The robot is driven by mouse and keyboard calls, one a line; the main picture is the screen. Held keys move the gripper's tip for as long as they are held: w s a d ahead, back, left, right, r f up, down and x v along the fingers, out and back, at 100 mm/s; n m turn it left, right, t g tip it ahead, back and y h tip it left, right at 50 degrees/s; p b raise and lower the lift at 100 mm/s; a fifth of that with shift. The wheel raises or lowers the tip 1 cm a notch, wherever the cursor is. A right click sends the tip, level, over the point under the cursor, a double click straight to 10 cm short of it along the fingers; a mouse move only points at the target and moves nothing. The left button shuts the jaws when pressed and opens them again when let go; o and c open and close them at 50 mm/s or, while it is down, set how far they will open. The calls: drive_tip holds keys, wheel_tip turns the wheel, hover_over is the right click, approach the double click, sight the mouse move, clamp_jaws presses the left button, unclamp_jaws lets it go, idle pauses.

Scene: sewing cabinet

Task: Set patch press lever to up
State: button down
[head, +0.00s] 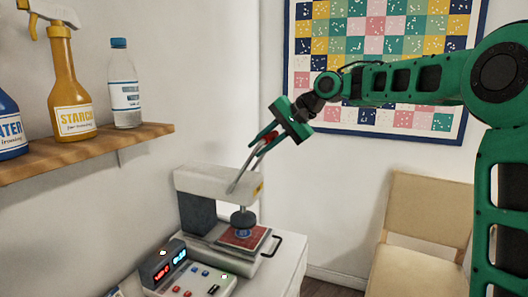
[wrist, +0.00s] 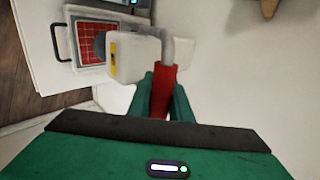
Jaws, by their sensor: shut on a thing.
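The patch press (head: 215,186) stands on the white cabinet top, with a pale upper arm, a dark column and a round pressing head (head: 243,220) over a red pad (head: 243,237). Its lever (head: 245,168) is a grey rod with a red grip, slanting up and right from the press arm. My gripper (head: 270,136) is shut on the red grip. In the wrist view the red grip (wrist: 163,88) sits between my green fingers (wrist: 162,98), and the grey rod (wrist: 180,45) bends to the press arm (wrist: 130,57). I cannot tell whether the head touches the pad.
A control box (head: 185,275) with red and blue displays stands in front of the press. A wooden shelf (head: 100,150) with bottles is on the left wall. A beige chair (head: 428,220) is at the right, below a framed quilt (head: 385,60).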

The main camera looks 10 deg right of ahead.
drive_tip(key=shift+a, duration=0.1)
idle(0.3)
drive_tip(key=c, duration=1.6)
unclamp_jaws()
drive_tip(key=shift+f, duration=0.1)
drive_tip(key=v, duration=1)
drive_tip(key=shift+s+d+r, duration=0.1)
drive_tip(key=shift+d+r, duration=0.15)
